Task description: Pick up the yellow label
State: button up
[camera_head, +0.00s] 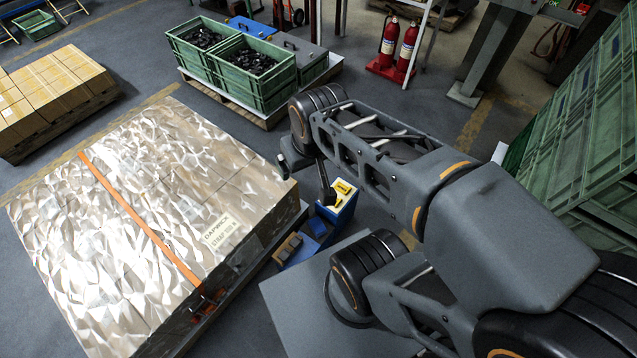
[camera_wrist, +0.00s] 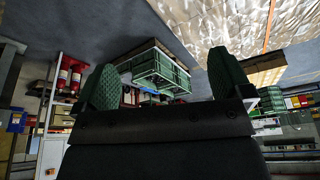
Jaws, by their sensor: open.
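A small yellow piece with dark marks (camera_head: 345,190), which looks like the yellow label, sits at the top of a blue bin (camera_head: 342,208) in the head view, just right of the foil-wrapped pallet load. My arm hides part of the space around it. My gripper (camera_wrist: 165,82) shows in the wrist view with its two green-padded fingers wide apart and nothing between them. In the head view the arm's end is above and left of the yellow piece, apart from it. I cannot make out the yellow piece in the wrist view.
The foil-wrapped load (camera_head: 130,215) with an orange strap fills the left. Green crates of dark parts (camera_head: 250,92) stand on a pallet behind. Cardboard boxes (camera_head: 55,85) are at far left, fire extinguishers (camera_head: 400,45) at the back. Large green crates (camera_head: 590,130) stand at right.

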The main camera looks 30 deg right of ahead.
aim_at(340, 187)
jog(key=z, duration=0.05)
jog(key=k, duration=0.5)
jog(key=z, duration=1.6)
jog(key=i, duration=0.9)
jog(key=u, duration=2.1)
